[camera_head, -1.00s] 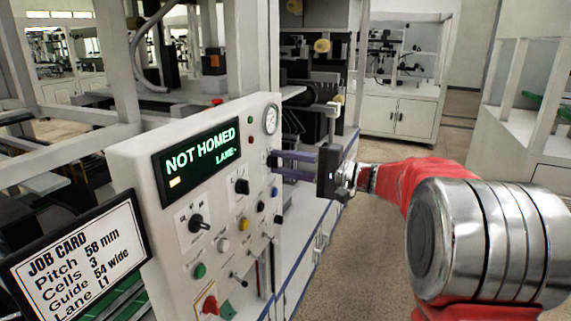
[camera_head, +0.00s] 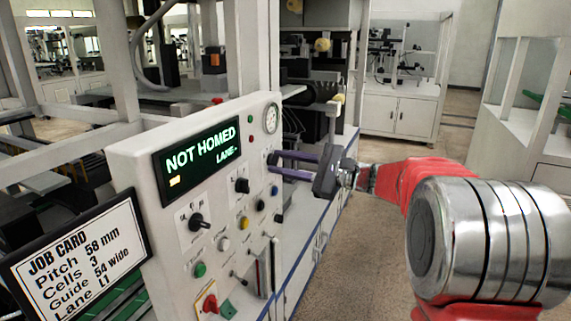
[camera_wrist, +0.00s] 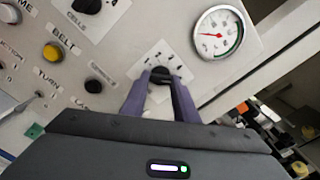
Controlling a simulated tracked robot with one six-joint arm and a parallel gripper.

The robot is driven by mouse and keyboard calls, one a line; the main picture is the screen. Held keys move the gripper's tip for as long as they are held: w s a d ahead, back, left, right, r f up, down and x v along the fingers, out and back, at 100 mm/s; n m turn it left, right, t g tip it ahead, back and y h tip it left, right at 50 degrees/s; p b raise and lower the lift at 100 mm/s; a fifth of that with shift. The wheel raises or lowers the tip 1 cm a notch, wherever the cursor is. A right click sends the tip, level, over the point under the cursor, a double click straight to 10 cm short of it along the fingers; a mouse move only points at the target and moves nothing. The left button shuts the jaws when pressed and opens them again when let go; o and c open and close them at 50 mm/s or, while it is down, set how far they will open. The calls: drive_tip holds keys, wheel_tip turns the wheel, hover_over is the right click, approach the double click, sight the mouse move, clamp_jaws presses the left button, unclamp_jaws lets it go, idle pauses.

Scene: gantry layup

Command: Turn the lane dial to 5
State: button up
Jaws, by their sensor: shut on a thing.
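My gripper (camera_head: 271,163) reaches to the right side of the white control panel (camera_head: 140,190). In the wrist view its two purple fingers (camera_wrist: 159,79) are shut on a black dial (camera_wrist: 160,71) below the round gauge, one finger on each side. In the head view the dial is hidden by the fingers. The green display (camera_head: 198,158) reads NOT HOMED, with LANE and a dash beneath it.
Another black knob labelled CELLS (camera_wrist: 86,5) and a yellow BELT button (camera_wrist: 53,52) are close by. The gauge (camera_wrist: 218,32) sits just above right of the dial. A job card (camera_head: 80,255) at lower left reads Lane L1. The floor right of the panel is clear.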

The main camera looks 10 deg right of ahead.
drive_tip(key=shift+a+f+m, duration=0.15)
drive_tip(key=shift+f+m, duration=0.25)
drive_tip(key=o, duration=0.8)
drive_tip(key=shift+o, duration=1.3)
drive_tip(key=shift+r, duration=0.15)
drive_tip(key=v, duration=1.4)
